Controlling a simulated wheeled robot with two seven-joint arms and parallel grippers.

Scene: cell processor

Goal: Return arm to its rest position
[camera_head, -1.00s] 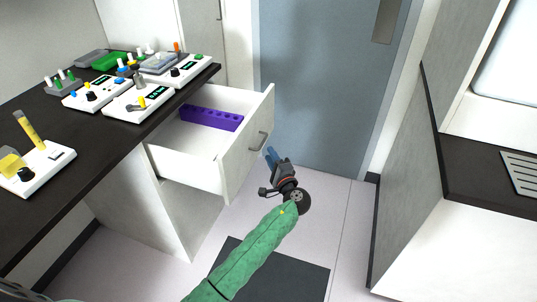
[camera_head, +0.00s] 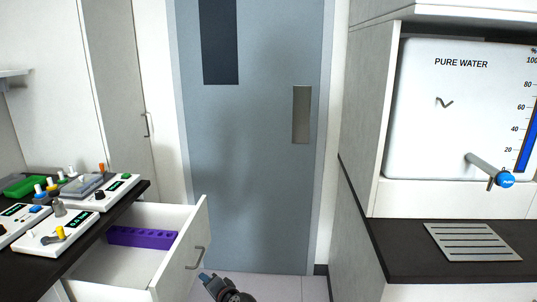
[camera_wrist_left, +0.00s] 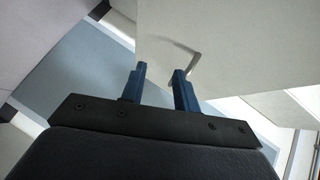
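My left gripper (camera_head: 207,279) shows at the bottom edge of the head view, just right of the open drawer's front. In the left wrist view its two blue fingers (camera_wrist_left: 159,88) stand apart with nothing between them. The white drawer front (camera_wrist_left: 225,45) and its handle (camera_wrist_left: 188,62) lie beyond the fingertips, apart from them as far as I can tell. Most of my left arm is below the head view. My right gripper is not in view.
The drawer (camera_head: 198,250) stands open with a purple rack (camera_head: 142,238) inside. Lab devices (camera_head: 58,238) crowd the dark left counter. A grey-blue door (camera_head: 250,150) is ahead. A water dispenser (camera_head: 445,120) and a metal grate (camera_head: 472,242) are at right.

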